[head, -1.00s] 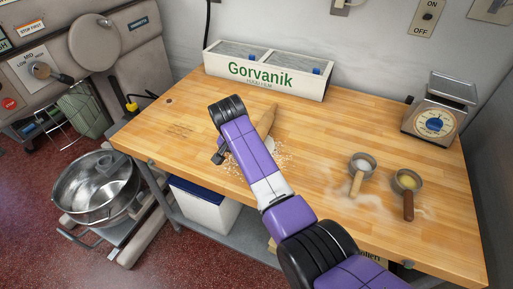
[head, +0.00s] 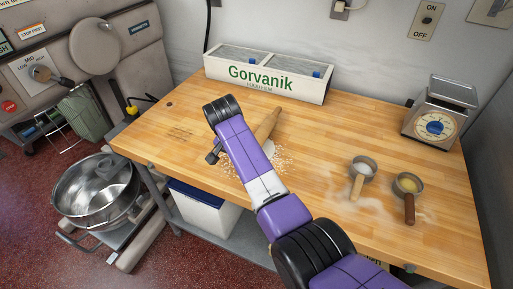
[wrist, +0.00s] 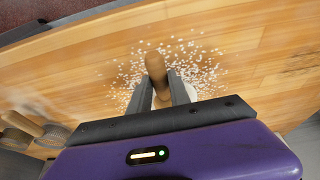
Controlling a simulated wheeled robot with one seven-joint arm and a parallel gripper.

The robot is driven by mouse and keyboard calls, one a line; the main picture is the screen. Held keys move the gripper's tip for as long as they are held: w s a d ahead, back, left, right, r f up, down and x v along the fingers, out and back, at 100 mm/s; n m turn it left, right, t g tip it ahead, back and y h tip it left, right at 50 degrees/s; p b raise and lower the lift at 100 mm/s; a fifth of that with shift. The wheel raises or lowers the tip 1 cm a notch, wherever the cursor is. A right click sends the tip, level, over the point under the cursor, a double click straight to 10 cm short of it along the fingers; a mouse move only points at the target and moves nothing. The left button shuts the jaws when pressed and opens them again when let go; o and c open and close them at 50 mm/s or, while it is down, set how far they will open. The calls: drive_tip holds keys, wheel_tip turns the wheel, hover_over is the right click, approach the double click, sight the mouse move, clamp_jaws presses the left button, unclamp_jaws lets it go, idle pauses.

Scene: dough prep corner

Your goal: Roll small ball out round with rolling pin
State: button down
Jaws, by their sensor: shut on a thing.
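The wooden rolling pin (head: 267,124) lies over the floured patch of the wooden worktop, with its far end showing past my arm in the head view. In the wrist view my gripper (wrist: 161,84) is shut on the pin, whose rounded end (wrist: 155,64) sticks out beyond the fingers. A pale patch of dough (head: 269,147) shows beside my forearm, under or next to the pin. In the wrist view only a pale bit of it (wrist: 191,92) shows beside the fingers. Its full outline is hidden, so I cannot tell how round it is.
White flour crumbs (head: 284,163) surround the pin on the worktop (head: 350,120). A scale (head: 438,112) and a Gorvanik box (head: 262,87) stand behind.

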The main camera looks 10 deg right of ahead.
drive_tip(key=shift+f+b, duration=0.35)
drive_tip(key=shift+f, duration=0.1)
idle(0.4)
drive_tip(key=shift+s+d+p, duration=0.15)
drive_tip(key=shift+d+p, duration=0.1)
drive_tip(key=shift+p, duration=0.15)
drive_tip(key=shift+r, duration=0.2)
drive_tip(key=c, duration=1.1)
unclamp_jaws()
drive_tip(key=shift+s+f, duration=0.1)
